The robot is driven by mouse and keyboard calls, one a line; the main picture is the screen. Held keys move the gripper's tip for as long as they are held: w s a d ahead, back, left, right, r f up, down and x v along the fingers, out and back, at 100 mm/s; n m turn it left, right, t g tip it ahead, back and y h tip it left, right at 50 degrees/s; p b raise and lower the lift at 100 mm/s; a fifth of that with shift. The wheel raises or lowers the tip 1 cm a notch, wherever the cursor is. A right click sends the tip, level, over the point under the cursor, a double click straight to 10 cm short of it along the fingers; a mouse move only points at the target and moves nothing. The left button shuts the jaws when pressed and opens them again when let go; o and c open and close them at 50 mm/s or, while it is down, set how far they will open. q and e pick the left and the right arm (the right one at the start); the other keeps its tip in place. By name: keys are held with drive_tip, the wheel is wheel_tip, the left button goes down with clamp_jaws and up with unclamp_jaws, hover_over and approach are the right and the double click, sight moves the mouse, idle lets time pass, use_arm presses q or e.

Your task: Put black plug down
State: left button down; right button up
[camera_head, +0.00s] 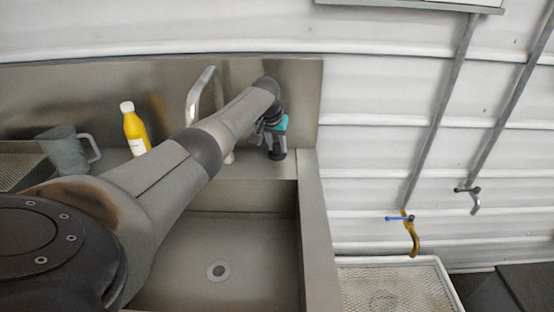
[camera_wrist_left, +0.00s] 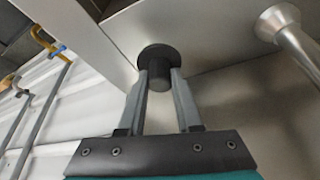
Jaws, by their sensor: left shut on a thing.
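My left gripper (camera_head: 272,141) is at the back right corner of the metal sink counter, with its arm reaching across the sink. In the left wrist view the gripper (camera_wrist_left: 161,82) is shut on the black plug (camera_wrist_left: 158,58), a round disc with a narrower stem between the fingertips. In the head view the black plug (camera_head: 278,155) shows below the gripper, at the counter ledge behind the basin. I cannot tell whether it touches the ledge. My right gripper is not in view.
The sink basin (camera_head: 250,240) has an open drain hole (camera_head: 218,271). A curved faucet (camera_head: 201,92) stands behind the arm. A yellow bottle (camera_head: 135,130) and a grey jug (camera_head: 66,150) stand at left. A white tray (camera_head: 440,272) and wall taps (camera_head: 410,225) are at right.

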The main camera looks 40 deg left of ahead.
sight(277, 154)
use_arm(q)
drive_tip(key=shift+f+b, duration=1.75)
drive_tip(key=shift+f, duration=0.05)
drive_tip(key=shift+r, duration=0.1)
drive_tip(key=shift+f, duration=0.25)
drive_tip(key=c, duration=0.6)
unclamp_jaws()
